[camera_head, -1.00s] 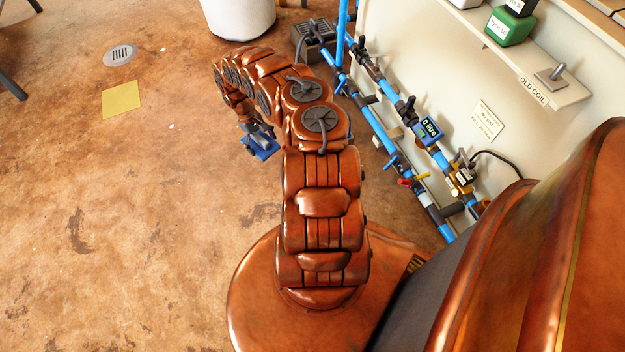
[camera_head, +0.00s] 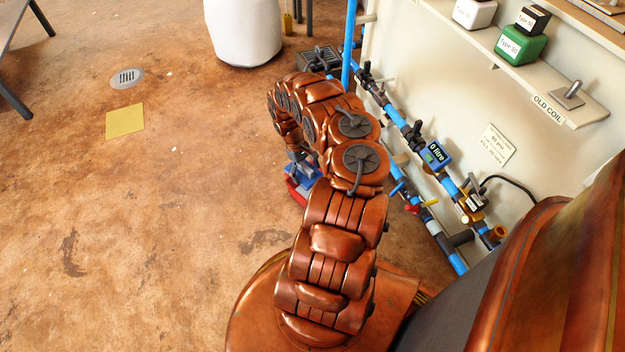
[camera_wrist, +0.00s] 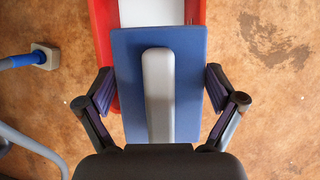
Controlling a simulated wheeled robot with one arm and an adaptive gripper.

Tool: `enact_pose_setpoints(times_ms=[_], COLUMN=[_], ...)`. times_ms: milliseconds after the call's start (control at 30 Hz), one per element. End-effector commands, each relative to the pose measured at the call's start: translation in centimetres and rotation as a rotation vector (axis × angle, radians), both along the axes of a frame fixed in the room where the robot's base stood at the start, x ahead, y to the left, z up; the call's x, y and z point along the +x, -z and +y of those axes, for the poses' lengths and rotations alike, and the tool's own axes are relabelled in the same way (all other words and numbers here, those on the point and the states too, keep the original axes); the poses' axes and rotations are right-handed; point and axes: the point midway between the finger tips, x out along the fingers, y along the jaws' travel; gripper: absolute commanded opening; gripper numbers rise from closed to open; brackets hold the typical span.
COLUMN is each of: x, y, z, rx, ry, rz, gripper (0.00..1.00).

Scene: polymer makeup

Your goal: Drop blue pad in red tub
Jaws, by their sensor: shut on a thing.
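The blue pad (camera_wrist: 190,100) is a flat blue board with a raised grey grip along its middle, seen in the wrist view. My gripper (camera_wrist: 160,90) is shut on the pad, with one finger at each side. The red tub (camera_wrist: 103,25) shows behind the pad's far part in the wrist view, with red walls and a pale inside. The pad hides much of the tub. In the head view the pad (camera_head: 303,172) shows small beside my arm, with the red tub (camera_head: 293,191) at its lower left. I cannot tell how high the pad is above the tub.
Blue pipes (camera_head: 400,118) with valves run along the wall to the right of my arm. A dark grated box (camera_head: 320,60) and a white bin (camera_head: 243,30) stand at the back. A yellow floor square (camera_head: 125,120) lies left. The floor on the left is mostly clear.

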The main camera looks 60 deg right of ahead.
Motion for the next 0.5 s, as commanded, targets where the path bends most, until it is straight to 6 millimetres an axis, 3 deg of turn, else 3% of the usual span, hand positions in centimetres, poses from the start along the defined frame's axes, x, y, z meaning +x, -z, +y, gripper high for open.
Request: enact_pose_setpoints(times_ms=[367,500], x=[-2.0,-1.8], y=[0.4,2.6], z=[-1.4,-1.2], rx=[0.001,0.005], ry=[0.000,-0.001], rz=[0.001,-0.002], gripper=[0.62,0.62])
